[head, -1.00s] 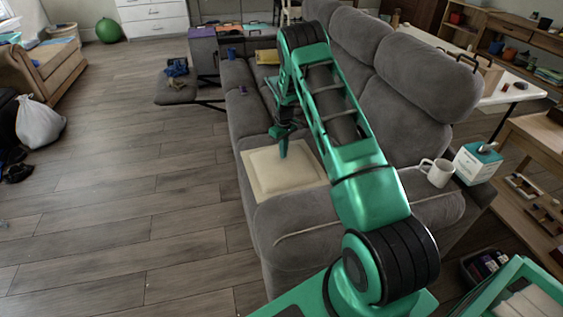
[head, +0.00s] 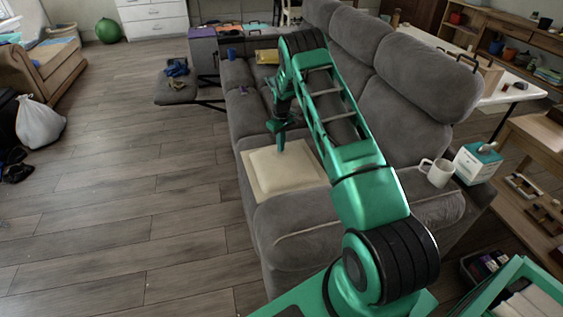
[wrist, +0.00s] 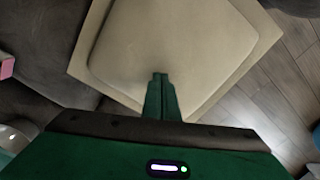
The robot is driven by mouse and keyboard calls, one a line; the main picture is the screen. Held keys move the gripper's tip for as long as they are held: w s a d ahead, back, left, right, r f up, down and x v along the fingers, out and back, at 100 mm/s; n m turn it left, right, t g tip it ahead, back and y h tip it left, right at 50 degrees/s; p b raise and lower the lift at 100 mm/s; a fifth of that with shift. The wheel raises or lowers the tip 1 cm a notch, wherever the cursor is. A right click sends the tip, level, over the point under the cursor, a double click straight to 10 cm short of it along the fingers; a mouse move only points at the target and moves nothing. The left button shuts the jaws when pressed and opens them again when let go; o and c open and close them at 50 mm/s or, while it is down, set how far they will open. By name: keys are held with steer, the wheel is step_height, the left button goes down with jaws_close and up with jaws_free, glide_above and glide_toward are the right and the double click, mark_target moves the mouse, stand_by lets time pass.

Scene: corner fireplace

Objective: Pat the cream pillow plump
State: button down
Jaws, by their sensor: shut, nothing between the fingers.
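The cream pillow (head: 283,170) lies flat on the near seat of the grey sofa, a raised square centre with a flat border. In the wrist view the pillow (wrist: 165,45) fills most of the upper middle, with a darker patch just ahead of the fingertips. My gripper (head: 281,148) points down at the pillow's far part. In the wrist view my gripper (wrist: 160,76) has its green fingers together and empty, over the pillow. I cannot tell whether the tips touch the cloth.
The grey sofa's near armrest (head: 350,225) holds a white mug (head: 437,172) and a tissue box (head: 476,162). A yellow item (head: 266,57) lies at the sofa's far end. The wooden floor (head: 150,190) to the left is mostly clear.

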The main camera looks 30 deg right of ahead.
steer(key=shift+w, duration=0.1)
stand_by(0.3)
steer(key=shift+f, duration=1.1)
steer(key=shift+r, duration=0.15)
steer(key=shift+r, duration=1)
steer(key=shift+r, duration=0.1)
